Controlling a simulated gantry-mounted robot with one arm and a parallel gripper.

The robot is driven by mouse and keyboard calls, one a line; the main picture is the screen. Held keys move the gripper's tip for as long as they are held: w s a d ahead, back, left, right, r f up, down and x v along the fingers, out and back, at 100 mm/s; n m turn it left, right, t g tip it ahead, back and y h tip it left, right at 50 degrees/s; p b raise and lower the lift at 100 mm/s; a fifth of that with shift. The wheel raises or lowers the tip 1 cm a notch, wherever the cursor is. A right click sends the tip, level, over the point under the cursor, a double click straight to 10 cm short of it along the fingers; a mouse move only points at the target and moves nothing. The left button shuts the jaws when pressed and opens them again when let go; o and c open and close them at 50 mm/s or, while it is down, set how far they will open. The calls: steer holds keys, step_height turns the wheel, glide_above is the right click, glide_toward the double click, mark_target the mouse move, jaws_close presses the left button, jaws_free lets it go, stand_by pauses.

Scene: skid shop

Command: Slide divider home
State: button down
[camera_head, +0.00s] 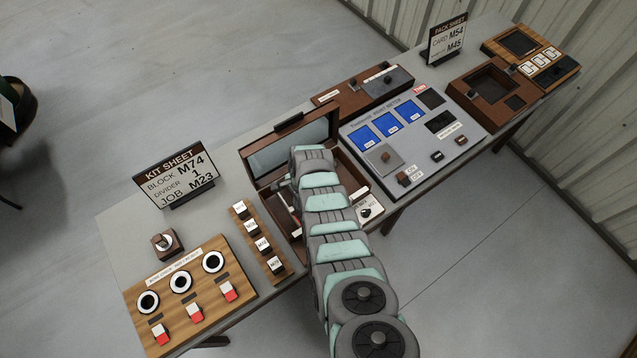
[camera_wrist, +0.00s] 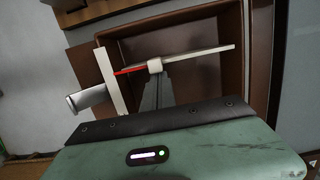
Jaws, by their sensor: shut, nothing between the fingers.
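An open wooden box (camera_head: 352,178) with its lid raised stands mid-bench, largely covered by my arm in the head view. In the wrist view, the box (camera_wrist: 252,60) has a brown interior with a thin pale bar (camera_wrist: 200,53) across it, a small pale block on the bar, a short red strip (camera_wrist: 130,71) and an upright pale piece (camera_wrist: 111,82) with a grey tab at its left. Which of these is the divider I cannot tell for certain. My gripper (camera_wrist: 155,78) is shut and empty, its tips at or just below the small block; contact is unclear.
The kit sheet (camera_head: 175,172) reads block M74, divider 1, job M23. A labelled block rack (camera_head: 262,243) and a wooden panel with round sockets (camera_head: 190,290) stand left. A grey panel with blue tiles (camera_head: 440,150) stands close right of the box.

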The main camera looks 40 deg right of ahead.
steer(key=shift+d, duration=0.35)
step_height(320, 180, up, 8)
steer(key=p, duration=0.7)
stand_by(0.4)
